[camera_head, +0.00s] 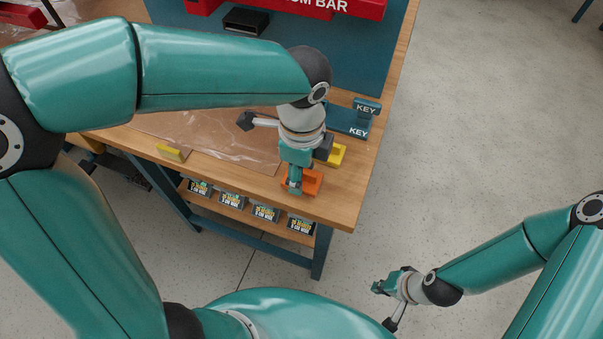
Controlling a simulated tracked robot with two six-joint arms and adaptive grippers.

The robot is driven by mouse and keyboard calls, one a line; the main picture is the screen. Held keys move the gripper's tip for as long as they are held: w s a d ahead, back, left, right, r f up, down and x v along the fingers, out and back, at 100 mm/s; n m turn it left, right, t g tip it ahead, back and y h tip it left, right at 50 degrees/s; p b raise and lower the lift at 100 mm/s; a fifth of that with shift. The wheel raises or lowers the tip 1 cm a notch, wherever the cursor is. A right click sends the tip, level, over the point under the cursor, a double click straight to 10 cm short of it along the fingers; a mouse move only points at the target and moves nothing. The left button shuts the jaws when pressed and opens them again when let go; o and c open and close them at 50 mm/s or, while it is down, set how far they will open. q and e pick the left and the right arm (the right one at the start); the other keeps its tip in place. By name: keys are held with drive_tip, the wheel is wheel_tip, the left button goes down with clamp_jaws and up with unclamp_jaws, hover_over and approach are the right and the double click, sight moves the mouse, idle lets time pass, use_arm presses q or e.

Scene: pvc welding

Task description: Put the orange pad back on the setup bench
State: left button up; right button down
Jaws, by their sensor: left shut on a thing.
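The orange pad (312,182) is at the front right part of the wooden setup bench (341,212), close to its front edge. My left gripper (294,183) points down over the bench and is shut on the orange pad, covering its left part. I cannot tell whether the pad touches the bench top. My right gripper (384,288) is away from the bench, over the floor at the lower right. Its fingers are too small to tell whether they are open.
A yellow block (337,155) is just behind the orange pad, and another yellow piece (171,152) lies at the front left. Blue KEY blocks (366,107) stand at the right. A clear sheet (210,140) covers the middle. Several labelled boxes (232,200) sit on the lower shelf.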

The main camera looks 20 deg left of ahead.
use_arm(q)
drive_tip(key=shift+f, duration=0.55)
drive_tip(key=o, duration=1)
drive_tip(key=shift+r, duration=0.1)
wheel_tip(320, 180, up, 12)
drive_tip(key=p, duration=0.2)
drive_tip(key=shift+p, duration=0.3)
